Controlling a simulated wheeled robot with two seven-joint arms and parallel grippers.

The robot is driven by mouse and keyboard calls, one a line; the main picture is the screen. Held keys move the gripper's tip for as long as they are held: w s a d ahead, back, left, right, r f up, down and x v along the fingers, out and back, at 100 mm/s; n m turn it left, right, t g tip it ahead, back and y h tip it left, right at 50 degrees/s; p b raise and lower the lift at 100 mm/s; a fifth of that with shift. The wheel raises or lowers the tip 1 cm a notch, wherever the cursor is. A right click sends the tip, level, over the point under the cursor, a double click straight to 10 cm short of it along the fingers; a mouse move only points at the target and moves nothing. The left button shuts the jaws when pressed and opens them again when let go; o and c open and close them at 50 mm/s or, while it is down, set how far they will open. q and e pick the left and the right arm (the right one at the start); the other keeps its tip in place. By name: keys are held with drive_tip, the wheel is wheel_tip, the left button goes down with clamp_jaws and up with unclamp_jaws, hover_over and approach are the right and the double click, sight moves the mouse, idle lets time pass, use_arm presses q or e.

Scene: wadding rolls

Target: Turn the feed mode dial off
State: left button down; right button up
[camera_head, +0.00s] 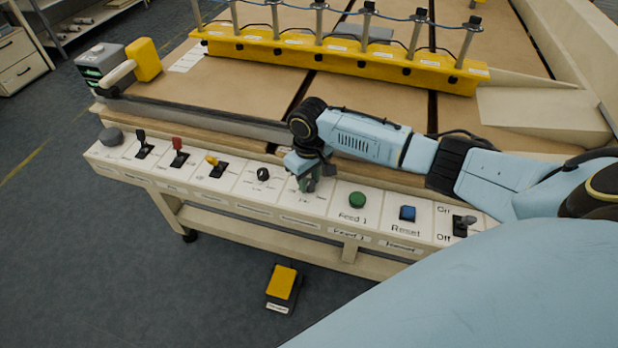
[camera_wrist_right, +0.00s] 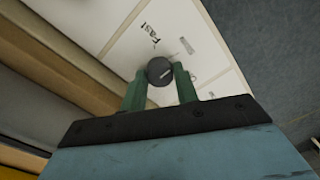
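The feed mode dial is a dark round knob (camera_wrist_right: 160,71) with a pale line mark on its face. It sits on the white panel, beside printed text, in the right wrist view. My right gripper (camera_wrist_right: 160,76) has its two green fingers on either side of the knob, and they appear to touch it. In the head view my right gripper (camera_head: 310,182) is down at the panel, between a black knob and the green button, and hides the dial. My left gripper is not in view.
The white control panel (camera_head: 325,207) also carries a black knob (camera_head: 263,174), a green button (camera_head: 357,200), a blue button (camera_head: 407,213), a grey-handled switch (camera_head: 464,222) and several levers to the left. A yellow rail (camera_head: 340,62) crosses the table behind. A yellow pedal (camera_head: 284,283) lies on the floor.

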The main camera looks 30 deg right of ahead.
drive_tip(key=shift+c, duration=0.8)
drive_tip(key=shift+r+m+p, duration=0.15)
drive_tip(key=shift+m+p, duration=0.25)
drive_tip(key=shift+p, duration=0.35)
drive_tip(key=m+p, duration=0.5)
drive_tip(key=p, duration=0.3)
drive_tip(key=shift+r+m, duration=0.1)
drive_tip(key=shift+m, duration=0.2)
drive_tip(key=m+p, duration=0.2)
drive_tip(key=shift+m, duration=0.3)
drive_tip(key=shift+f+m+p, duration=0.2)
drive_tip(key=shift+m+p, duration=0.75)
drive_tip(key=shift+m, duration=0.55)
drive_tip(key=o, duration=1)
